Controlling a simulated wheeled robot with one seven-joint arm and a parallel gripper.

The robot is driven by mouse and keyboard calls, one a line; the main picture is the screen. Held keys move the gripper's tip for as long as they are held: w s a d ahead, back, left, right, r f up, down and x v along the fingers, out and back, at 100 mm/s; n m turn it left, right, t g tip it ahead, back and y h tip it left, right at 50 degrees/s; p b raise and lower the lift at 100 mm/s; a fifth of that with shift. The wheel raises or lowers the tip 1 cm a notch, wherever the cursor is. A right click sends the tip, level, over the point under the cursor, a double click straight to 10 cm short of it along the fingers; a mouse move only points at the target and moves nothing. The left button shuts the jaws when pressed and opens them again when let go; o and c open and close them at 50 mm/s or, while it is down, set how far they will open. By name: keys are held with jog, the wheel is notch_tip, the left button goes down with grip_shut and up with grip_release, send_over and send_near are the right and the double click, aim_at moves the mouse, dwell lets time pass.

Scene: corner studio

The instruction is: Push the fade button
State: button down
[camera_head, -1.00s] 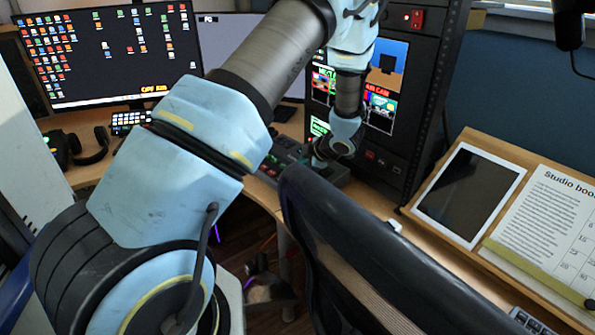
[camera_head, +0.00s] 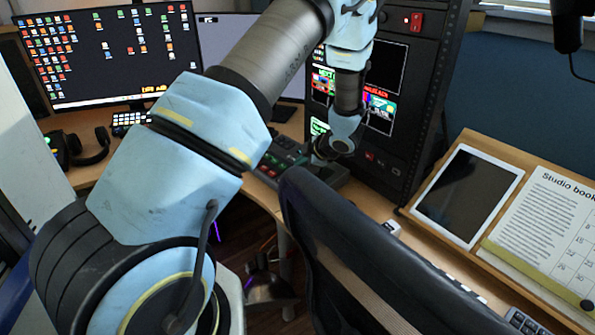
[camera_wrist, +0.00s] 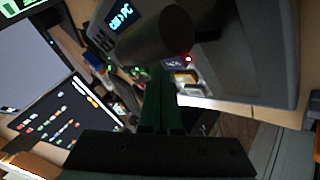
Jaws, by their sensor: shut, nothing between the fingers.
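A dark control panel (camera_head: 285,160) with small lit green and red buttons lies on the desk below the rack. I cannot read which button is the fade button. My gripper (camera_head: 322,160) is at the panel's right end, low over it and partly hidden by my wrist. In the wrist view my gripper (camera_wrist: 161,100) is shut and empty, its dark green fingers close together. Just past the fingers are lit white and amber buttons (camera_wrist: 186,79) on a grey panel (camera_wrist: 250,60). A dark cylindrical handle (camera_wrist: 155,34) hides part of it. I cannot tell whether the fingertips touch a button.
A black chair back (camera_head: 345,260) stands close in front of the desk. The equipment rack (camera_head: 410,110) rises behind my gripper. A monitor (camera_head: 100,60) and headphones (camera_head: 90,148) are at left. A tablet (camera_head: 470,195) and calendar sheet (camera_head: 545,225) lie at right.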

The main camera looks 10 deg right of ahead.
jog(key=r+p, duration=0.1)
jog(key=r, duration=0.1)
jog(key=r+p, duration=0.3)
jog(key=r, duration=0.1)
jog(key=shift+s+a+p, duration=0.2)
jog(key=shift+a+p, duration=0.1)
jog(key=shift+p, duration=0.1)
jog(key=s+a+r+m+g+h, duration=0.1)
jog(key=a+r+m+h, duration=0.45)
jog(key=r+m, duration=0.35)
jog(key=s+a+r+m+g, duration=0.2)
jog(key=s+a+m, duration=0.2)
jog(key=s+a, duration=0.4)
jog(key=s+a+r+m+g, duration=0.3)
jog(key=s+a+m, duration=0.2)
jog(key=s+a, duration=0.3)
jog(key=s, duration=0.4)
jog(key=shift+s+r+y, duration=0.15)
jog(key=shift+r+y, duration=0.05)
jog(key=shift+y, duration=0.15)
dwell(1.4)
